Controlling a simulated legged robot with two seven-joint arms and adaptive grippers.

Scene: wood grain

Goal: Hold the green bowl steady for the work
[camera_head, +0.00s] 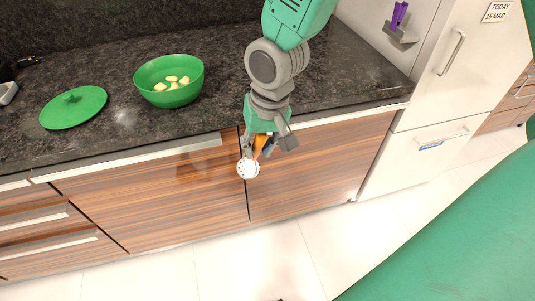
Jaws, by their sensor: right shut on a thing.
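The green bowl (169,97) stands upright on the dark countertop, with several pale yellow chunks (172,83) in it. My right gripper (257,151) is in front of the counter's front edge, to the right of and apart from the bowl. It is shut on a utensil with an orange-brown handle and a white, perforated round head (247,169), which points down. The fingers partly hide the handle. My left gripper is not in view.
The dark countertop (340,75) is clear to the right of the bowl. Wood-grain cabinets (165,200) with metal handles are below. A white fridge (440,90) stands at the right. A purple item (399,14) is on a grey holder there.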

